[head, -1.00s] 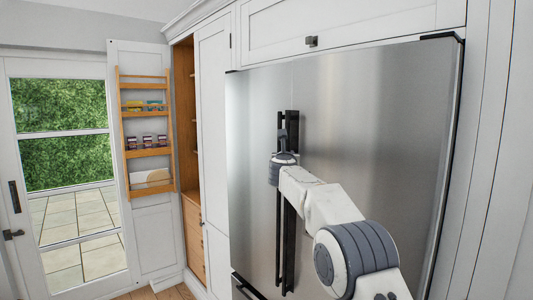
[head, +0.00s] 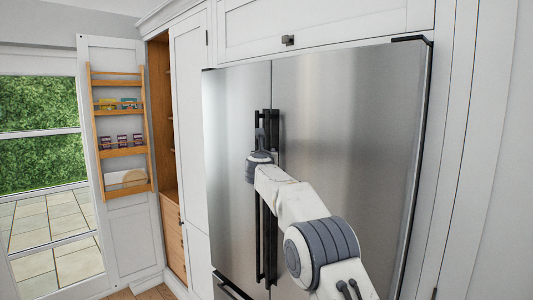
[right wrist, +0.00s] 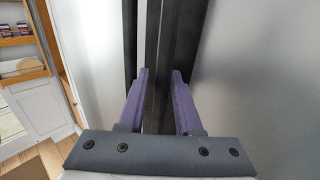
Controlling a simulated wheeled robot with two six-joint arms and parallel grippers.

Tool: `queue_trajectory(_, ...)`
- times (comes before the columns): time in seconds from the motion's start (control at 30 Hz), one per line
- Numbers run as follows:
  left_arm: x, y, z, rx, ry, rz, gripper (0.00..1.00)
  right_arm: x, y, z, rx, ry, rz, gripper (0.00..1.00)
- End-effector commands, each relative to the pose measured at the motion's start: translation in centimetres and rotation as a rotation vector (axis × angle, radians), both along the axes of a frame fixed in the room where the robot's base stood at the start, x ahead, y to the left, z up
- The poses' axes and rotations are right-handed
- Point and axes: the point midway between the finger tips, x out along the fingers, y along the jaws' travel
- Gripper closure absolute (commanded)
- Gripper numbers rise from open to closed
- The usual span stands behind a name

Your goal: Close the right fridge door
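The right fridge door (head: 350,150) is a brushed steel panel in the head view. It looks about flush with the left fridge door (head: 235,130), with a thin seam between them; any small gap is hard to tell. Two long black vertical handles (head: 272,225) run side by side along the seam. My right gripper (head: 262,130) is at the handles, partly hidden by its own wrist. In the right wrist view, its two purple fingers (right wrist: 160,75) stand apart, with dark handle bars (right wrist: 185,35) just beyond and between them. Contact cannot be told. My left gripper is not in view.
A tall white cupboard door with a wooden rack (head: 120,130) stands open at the left, holding jars and packets. A glazed outer door (head: 40,170) is further left. White cabinets (head: 330,25) sit above the fridge.

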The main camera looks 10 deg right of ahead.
Motion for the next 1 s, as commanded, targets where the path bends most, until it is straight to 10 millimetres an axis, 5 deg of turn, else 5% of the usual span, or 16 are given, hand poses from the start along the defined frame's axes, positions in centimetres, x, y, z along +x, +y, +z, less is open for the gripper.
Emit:
queue_trajectory(0.47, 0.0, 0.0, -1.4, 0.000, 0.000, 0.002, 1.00, -0.8, -0.6, -0.2, 0.000, -0.002, -0.017, 0.50)
queue_trajectory(1.0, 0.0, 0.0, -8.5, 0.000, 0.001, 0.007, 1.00, -8.7, 2.3, -0.3, 0.001, -0.002, 0.000, 0.50)
